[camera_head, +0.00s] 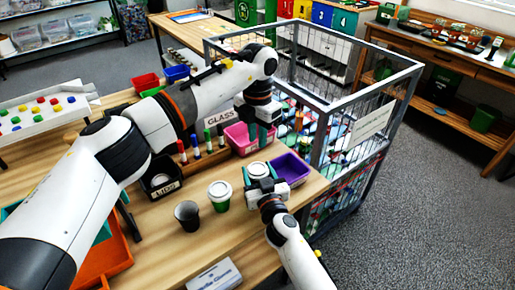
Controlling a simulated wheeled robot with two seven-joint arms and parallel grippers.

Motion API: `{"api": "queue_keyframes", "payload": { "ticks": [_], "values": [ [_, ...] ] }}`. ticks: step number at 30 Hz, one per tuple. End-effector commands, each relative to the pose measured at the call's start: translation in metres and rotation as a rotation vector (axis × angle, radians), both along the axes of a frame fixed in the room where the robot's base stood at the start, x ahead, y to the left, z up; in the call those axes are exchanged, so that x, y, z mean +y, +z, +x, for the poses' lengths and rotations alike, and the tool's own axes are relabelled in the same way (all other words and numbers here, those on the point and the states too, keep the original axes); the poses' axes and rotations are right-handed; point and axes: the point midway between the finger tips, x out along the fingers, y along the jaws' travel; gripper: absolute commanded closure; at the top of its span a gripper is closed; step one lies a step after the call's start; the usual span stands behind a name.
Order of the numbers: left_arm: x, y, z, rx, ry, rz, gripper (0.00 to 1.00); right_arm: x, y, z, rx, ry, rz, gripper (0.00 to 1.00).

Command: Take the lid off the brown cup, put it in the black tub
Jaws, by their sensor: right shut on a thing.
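A cup with a white lid (258,170) stands between the fingers of my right gripper (260,174), which is shut on it. Its body is mostly hidden, so its colour does not show; the other cups in view are green and dark grey, so I take it as the brown cup. My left gripper (258,134) points down above and behind this lid, near the pink bin. Its fingers look apart and empty. The black tub (161,186), labelled for lids, sits left of the cups, partly behind my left arm.
A green cup with a white lid (220,196) and a dark grey open cup (187,216) stand at the front. A pink bin (241,138) and a purple bin (292,168) lie behind. Several markers (196,146) stand upright. A wire cage (345,130) borders the table's right.

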Motion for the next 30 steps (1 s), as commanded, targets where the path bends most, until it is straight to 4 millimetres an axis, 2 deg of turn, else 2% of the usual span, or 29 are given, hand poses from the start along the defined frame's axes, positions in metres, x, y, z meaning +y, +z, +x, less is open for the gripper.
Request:
{"api": "queue_keyframes", "payload": {
  "ticks": [3, 9, 20, 21, 24, 25, 30],
  "values": [
    [0.0, 0.025, 0.001, -0.003, 0.0, 0.0, 0.77, 0.0, 0.0, 0.0, 0.0, 0.0, 0.0, 0.83],
    [0.0, 0.05, 0.001, -0.001, 0.0, 0.0, 0.77, 0.0, 0.0, 0.0, 0.0, 0.0, 0.0, 0.83],
    [0.0, 0.056, 0.0, 0.001, -0.001, -0.001, 0.77, 0.0, 0.0, 0.0, 0.0, 0.0, 0.0, 0.83],
    [0.0, 0.056, 0.0, 0.001, -0.001, -0.001, 0.77, 0.0, 0.0, 0.0, 0.0, 0.0, 0.0, 0.36],
    [0.0, 0.056, 0.0, 0.001, -0.001, -0.001, 0.77, 0.0, 0.0, 0.0, 0.0, 0.0, 0.0, 0.2],
    [0.0, 0.056, 0.0, 0.001, -0.001, -0.001, 0.77, 0.0, 0.0, 0.0, 0.0, 0.0, 0.0, 0.17],
    [0.0, 0.056, 0.0, 0.001, -0.001, -0.001, 0.77, 0.0, 0.0, 0.0, 0.0, 0.0, 0.0, 0.17]
  ]
}}
